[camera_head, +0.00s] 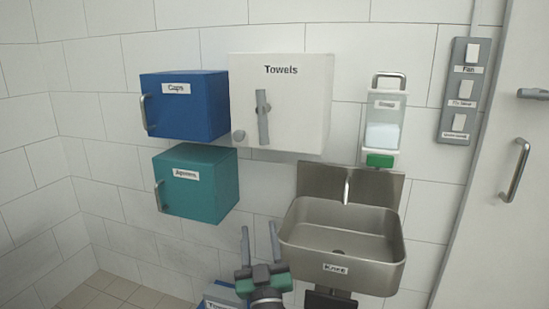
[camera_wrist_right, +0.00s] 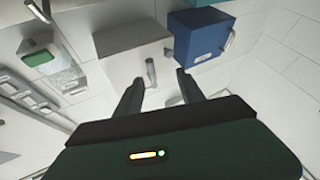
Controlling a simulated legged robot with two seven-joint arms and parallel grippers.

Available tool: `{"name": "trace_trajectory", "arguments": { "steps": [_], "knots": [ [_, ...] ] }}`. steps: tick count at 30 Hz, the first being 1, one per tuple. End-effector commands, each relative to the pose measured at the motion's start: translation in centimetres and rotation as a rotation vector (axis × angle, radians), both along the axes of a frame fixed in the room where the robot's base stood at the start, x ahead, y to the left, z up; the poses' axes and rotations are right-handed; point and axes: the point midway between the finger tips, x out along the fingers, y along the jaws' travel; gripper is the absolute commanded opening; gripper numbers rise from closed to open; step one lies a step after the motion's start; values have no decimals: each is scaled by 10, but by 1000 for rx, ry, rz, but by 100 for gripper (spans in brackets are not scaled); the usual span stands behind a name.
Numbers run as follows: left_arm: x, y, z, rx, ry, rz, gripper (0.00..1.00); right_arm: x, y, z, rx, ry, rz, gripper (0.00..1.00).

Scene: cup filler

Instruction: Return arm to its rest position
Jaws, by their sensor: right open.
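My right gripper (camera_head: 259,243) is low in the head view, left of the sink, with its two fingers pointing up and apart. It is open, with nothing between the fingers. In the right wrist view its fingers (camera_wrist_right: 160,90) stand apart below the white Towels cabinet. My left gripper is not in view.
The white Towels cabinet (camera_head: 312,100), blue Caps cabinet (camera_head: 205,112) and teal Aprons cabinet (camera_head: 219,190) hang on the tiled wall. A steel sink (camera_head: 345,272) and soap dispenser (camera_head: 383,105) are to the right. A switch panel (camera_head: 446,110) and door (camera_head: 510,230) stand farther right. A blue labelled box (camera_head: 213,294) is low down.

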Motion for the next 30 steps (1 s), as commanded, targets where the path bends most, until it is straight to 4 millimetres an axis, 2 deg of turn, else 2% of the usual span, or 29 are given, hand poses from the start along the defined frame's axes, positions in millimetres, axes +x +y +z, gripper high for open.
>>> {"name": "trace_trajectory", "arguments": {
  "steps": [5,8,10,11,12,15,18,22,27,28,30],
  "knots": [
    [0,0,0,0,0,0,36,9,-25,-51,-50,255,50,46],
    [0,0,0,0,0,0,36,4,-49,-96,-73,461,66,46],
    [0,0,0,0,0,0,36,-10,-73,-135,-81,640,65,46],
    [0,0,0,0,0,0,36,-19,-86,-152,-81,722,60,46],
    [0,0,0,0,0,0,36,-35,-103,-177,-78,841,48,46],
    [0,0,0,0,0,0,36,-86,-144,-229,-57,1113,4,46],
    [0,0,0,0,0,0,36,-137,-175,-265,-27,1328,-47,46],
    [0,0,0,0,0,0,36,-199,-205,-294,17,1550,-114,46],
    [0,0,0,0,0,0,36,-276,-232,-314,76,1791,-202,46],
    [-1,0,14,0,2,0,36,-281,-234,-301,81,1807,-209,46],
    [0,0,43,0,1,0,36,-278,-232,-272,77,1800,-204,46]
  ]
}}
